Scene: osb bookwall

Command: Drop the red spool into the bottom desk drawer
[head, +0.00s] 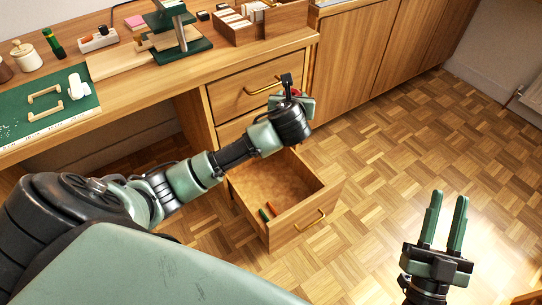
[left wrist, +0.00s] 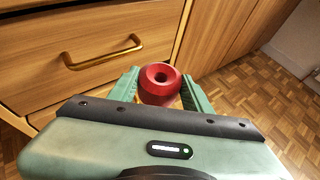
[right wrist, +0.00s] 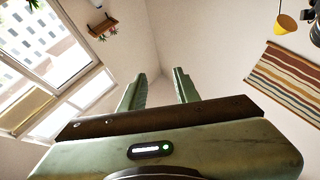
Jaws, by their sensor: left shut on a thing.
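The red spool (left wrist: 160,82) is between the fingers of my left gripper (left wrist: 160,90), which is shut on it. In the head view only a bit of red shows at my left gripper (head: 292,95), in front of the desk's drawer fronts. The bottom desk drawer (head: 297,236) is pulled open below and holds a few small orange and green items at its front. My left forearm and wrist hide part of the drawer's back. My right gripper (head: 445,215) is open and empty above the floor at the right; its fingers also show apart in the right wrist view (right wrist: 160,88).
The upper desk drawer (head: 235,94) is closed, with a brass handle. The desk top (head: 225,52) carries a green mat (head: 75,115), a green stand and a wooden organizer. A closed cabinet (head: 355,50) stands to the right. The parquet floor (head: 400,140) is clear.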

